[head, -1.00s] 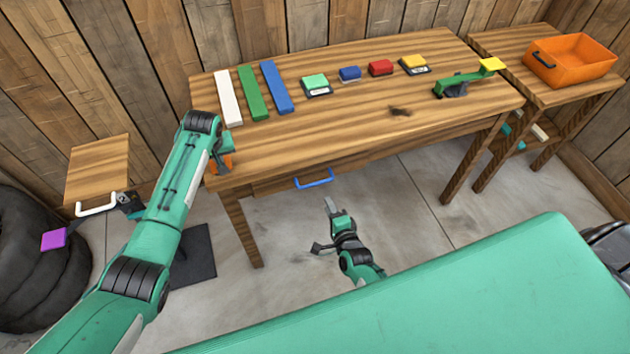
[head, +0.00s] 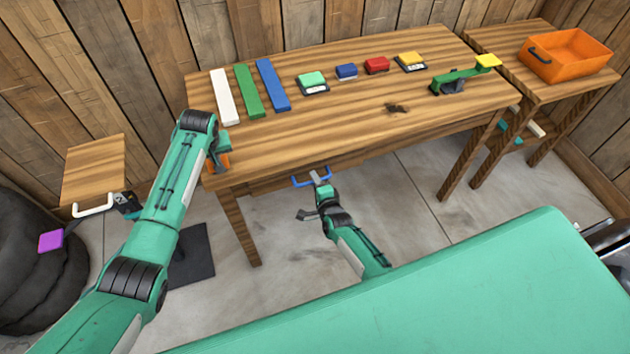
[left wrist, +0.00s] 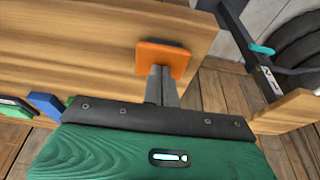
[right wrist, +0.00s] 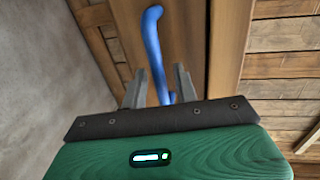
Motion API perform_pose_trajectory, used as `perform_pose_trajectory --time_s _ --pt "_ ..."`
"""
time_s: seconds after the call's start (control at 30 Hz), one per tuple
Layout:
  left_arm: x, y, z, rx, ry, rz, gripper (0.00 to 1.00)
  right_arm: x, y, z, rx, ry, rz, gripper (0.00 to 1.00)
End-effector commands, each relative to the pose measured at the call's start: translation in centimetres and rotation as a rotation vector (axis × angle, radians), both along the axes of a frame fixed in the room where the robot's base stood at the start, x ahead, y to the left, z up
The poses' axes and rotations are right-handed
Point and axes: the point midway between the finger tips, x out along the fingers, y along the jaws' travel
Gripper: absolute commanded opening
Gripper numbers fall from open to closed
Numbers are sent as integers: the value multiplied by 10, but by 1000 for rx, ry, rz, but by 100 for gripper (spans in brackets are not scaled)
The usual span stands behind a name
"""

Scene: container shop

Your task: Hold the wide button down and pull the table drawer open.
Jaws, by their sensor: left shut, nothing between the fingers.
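An orange wide button (head: 222,161) sits at the left end of the wooden table (head: 345,127). It shows as an orange square in the left wrist view (left wrist: 165,60). My left gripper (left wrist: 162,75) is shut, its fingertips at the button's face; how far the button is pressed cannot be told. The table drawer (head: 268,185) is under the front edge and looks shut, with a blue handle (head: 299,183). My right gripper (right wrist: 160,88) is open, with the blue handle (right wrist: 152,30) between its spread fingers in the right wrist view.
White, green and blue bars, several small coloured buttons and a green lever (head: 455,80) with a yellow pad stand on the table. An orange crate (head: 565,60) is on a side table at right. A small wooden stand (head: 97,168) with a white handle is at left. Floor before the drawer is clear.

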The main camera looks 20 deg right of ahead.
Motion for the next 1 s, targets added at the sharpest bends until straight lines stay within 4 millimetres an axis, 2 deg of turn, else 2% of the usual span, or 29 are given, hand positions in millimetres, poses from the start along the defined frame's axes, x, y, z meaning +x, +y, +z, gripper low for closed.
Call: perform_pose_trajectory --time_s 0.4,0.57,0.8,1.0 --pt "-1 1 -2 1 3 0 0 6 0 -2 0 0 0 30" --pt "-1 1 -2 1 3 0 0 6 0 -2 0 1 0 0" --pt "-1 1 -2 1 3 0 0 4 0 -2 0 1 0 0" --pt "-1 1 -2 1 2 0 0 -21 0 -4 0 2 0 0"
